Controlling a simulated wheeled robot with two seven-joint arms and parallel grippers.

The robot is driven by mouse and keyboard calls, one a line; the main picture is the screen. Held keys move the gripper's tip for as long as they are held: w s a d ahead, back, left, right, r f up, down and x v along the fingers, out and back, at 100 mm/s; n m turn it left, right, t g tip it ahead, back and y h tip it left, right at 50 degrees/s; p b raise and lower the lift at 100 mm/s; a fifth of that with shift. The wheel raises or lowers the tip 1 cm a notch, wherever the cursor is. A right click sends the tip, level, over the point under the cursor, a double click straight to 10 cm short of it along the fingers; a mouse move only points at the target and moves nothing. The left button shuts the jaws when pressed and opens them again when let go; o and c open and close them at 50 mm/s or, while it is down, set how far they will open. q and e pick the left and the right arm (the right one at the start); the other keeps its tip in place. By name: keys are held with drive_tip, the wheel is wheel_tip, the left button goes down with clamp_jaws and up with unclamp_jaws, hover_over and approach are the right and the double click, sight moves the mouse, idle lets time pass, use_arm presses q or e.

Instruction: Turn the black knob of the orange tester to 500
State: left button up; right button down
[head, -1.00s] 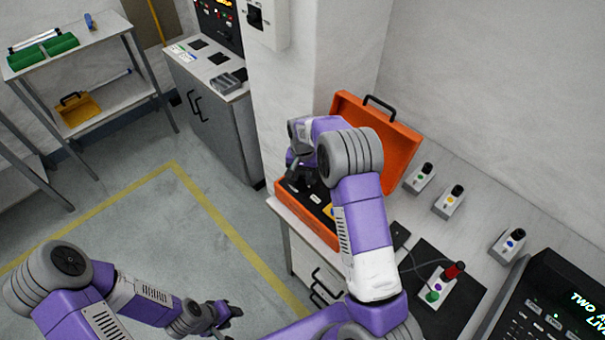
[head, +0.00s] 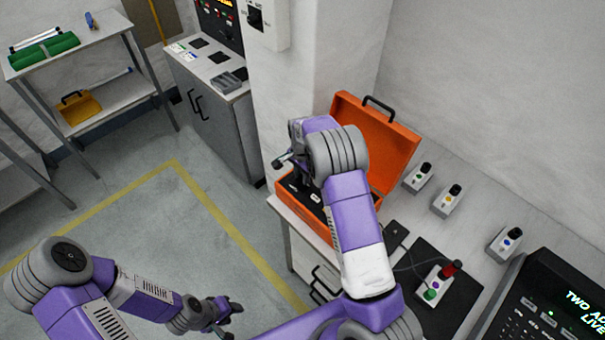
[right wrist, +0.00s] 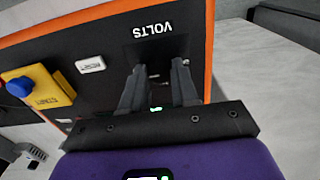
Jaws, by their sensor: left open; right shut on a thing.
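The orange tester (head: 375,140) is an open case with its lid up on the bench. Its dark panel shows upside down in the right wrist view, with an orange rim (right wrist: 208,55) and the word VOLTS. My right gripper (right wrist: 158,66) reaches down to the panel beside that word, its fingers shut on the black knob, which is mostly hidden between them. The knob's pointer and the scale numbers, including 500, cannot be read. In the head view my right arm covers much of the panel. My left gripper (head: 228,308) is open and empty, low over the floor, away from the tester.
A yellow block with a blue button (right wrist: 38,86) and a white label (right wrist: 90,64) are on the panel. Several small switch boxes (head: 418,177) stand along the bench. A box with a red knob (head: 437,284) sits on a dark mat. A black console (head: 555,305) is at right.

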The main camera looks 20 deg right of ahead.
idle(0.4)
drive_tip(key=c, duration=0.8)
unclamp_jaws()
drive_tip(key=shift+c, duration=0.2)
wheel_tip(320, 180, up, 8)
drive_tip(key=shift+f+p, duration=0.2)
drive_tip(key=shift+p, duration=0.15)
